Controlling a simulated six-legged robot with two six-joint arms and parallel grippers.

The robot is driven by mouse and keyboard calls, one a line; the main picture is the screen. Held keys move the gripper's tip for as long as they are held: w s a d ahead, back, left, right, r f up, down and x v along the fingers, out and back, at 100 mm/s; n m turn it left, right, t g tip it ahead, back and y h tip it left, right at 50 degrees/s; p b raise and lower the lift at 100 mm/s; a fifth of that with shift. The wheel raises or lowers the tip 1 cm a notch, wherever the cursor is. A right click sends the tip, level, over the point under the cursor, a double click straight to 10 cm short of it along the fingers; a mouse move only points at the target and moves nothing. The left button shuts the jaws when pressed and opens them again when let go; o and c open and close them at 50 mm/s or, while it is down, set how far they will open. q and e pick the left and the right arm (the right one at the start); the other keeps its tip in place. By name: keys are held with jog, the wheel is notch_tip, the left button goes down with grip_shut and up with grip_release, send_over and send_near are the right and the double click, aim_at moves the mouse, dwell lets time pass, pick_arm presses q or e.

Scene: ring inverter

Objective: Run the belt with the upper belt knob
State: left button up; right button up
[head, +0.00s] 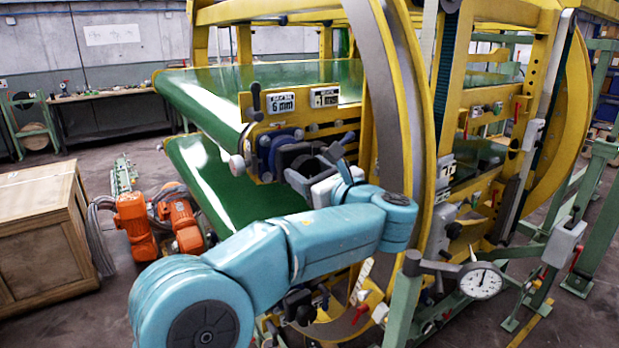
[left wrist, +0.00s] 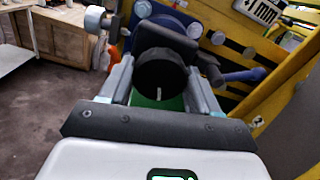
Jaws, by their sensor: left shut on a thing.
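The upper green belt (head: 200,97) runs across the top of the yellow ring machine. My left gripper (head: 291,158) is at the yellow plate below that belt's near edge, and my blue arm reaches up to it from below. In the left wrist view a black round knob (left wrist: 161,76) with a white mark sits between the two fingers. The gripper is shut on this knob. In the head view the gripper and wrist mostly hide the knob. My right gripper does not show.
A lower green belt (head: 215,185) lies under the plate. A lever with a black ball (head: 254,100) stands close to my gripper. The yellow ring (head: 415,100) curves close to my wrist on the right. A wooden crate (head: 42,235) and orange motors (head: 135,225) stand at left.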

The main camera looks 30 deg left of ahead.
pick_arm(q)
jog(key=n+b, duration=0.1)
jog(key=n, duration=0.1)
jog(key=n+b, duration=0.1)
jog(key=n, duration=0.1)
jog(key=shift+f+n+b, duration=0.2)
jog(key=shift+n+b, duration=0.1)
jog(key=n+b, duration=0.2)
jog(key=n, duration=0.2)
jog(key=shift+n+b, duration=0.3)
jog(key=shift+b, duration=0.05)
jog(key=n+b, duration=0.2)
jog(key=n, duration=0.1)
jog(key=shift+f+n, duration=0.1)
jog(key=shift+n, duration=0.2)
jog(key=n+b, duration=0.2)
jog(key=n, duration=0.2)
jog(key=shift+n, duration=0.3)
jog(key=n+b, duration=0.2)
jog(key=n, duration=0.2)
jog(key=shift+f+n, duration=0.1)
jog(key=shift+n, duration=0.2)
jog(key=n+b, duration=0.2)
jog(key=n, duration=0.2)
jog(key=shift+d, duration=0.1)
jog(key=n+b, duration=0.1)
jog(key=n, duration=0.4)
jog(key=shift+n+b, duration=0.5)
jog(key=shift+n, duration=1.4)
